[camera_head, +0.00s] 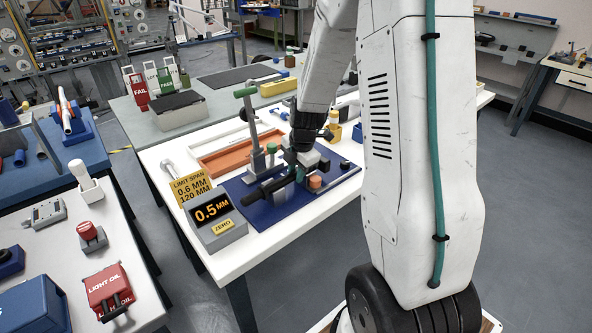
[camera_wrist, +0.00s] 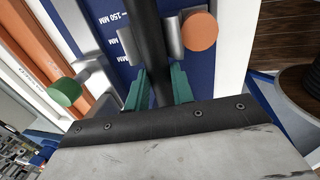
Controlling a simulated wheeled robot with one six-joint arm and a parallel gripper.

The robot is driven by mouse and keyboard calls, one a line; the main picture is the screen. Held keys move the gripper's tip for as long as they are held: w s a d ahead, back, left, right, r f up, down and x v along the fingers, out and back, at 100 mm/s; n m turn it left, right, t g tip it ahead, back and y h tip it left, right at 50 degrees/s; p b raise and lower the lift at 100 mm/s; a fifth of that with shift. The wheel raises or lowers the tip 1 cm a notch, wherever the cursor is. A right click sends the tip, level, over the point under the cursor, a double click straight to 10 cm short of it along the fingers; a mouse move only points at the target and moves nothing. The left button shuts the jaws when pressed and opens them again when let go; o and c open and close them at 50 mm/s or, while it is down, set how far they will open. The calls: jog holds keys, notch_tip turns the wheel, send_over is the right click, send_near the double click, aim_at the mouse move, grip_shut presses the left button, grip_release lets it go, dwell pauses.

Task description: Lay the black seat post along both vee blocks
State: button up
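The black seat post (camera_head: 263,191) lies low over the blue mat, its near end toward the gauge display. In the wrist view the post (camera_wrist: 150,45) runs up the picture between grey block faces (camera_wrist: 172,36); I cannot tell whether it rests in the vees of both blocks. My gripper (camera_head: 297,170) is at the post's far part. In the wrist view the green fingers of my gripper (camera_wrist: 158,85) stand close on both sides of the post and look shut on it. The vee blocks are mostly hidden by the post and my arm in the head view.
A grey stand (camera_head: 258,145) with green handles rises beside the post. An orange-capped part (camera_head: 315,183) is close on the right. A gauge display (camera_head: 214,214) reading 0.5 MM stands at the near table edge. An orange tray (camera_head: 235,152) lies behind.

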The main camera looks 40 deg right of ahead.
jog(key=o, duration=0.5)
jog(key=r, duration=0.2)
jog(key=s+r, duration=0.1)
jog(key=r, duration=0.4)
jog(key=shift+s+r, duration=0.25)
jog(key=shift+r, duration=0.05)
